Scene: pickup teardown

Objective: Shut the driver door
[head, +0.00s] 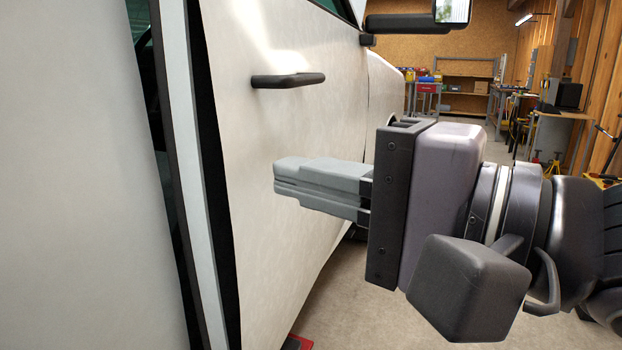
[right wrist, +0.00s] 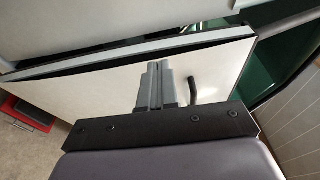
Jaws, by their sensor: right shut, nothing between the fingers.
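The white driver door (head: 290,140) fills the middle of the head view, with a black handle (head: 288,79) on its outer face. The door stands ajar: a dark gap and its pale edge show along its rear side, next to the white body panel (head: 75,180). My right gripper (head: 278,176) is shut and empty, its fingertips pointing at the door's outer face below the handle. I cannot tell whether they touch it. In the right wrist view the fingertips (right wrist: 159,66) lie over the door panel (right wrist: 110,85), beside the handle (right wrist: 192,90). My left gripper is out of view.
A side mirror (head: 408,22) sticks out at the door's front top. A red object (head: 297,342) lies on the floor below the door; a red and grey box (right wrist: 30,112) shows in the right wrist view. Workbenches and shelves stand far back; open floor lies between.

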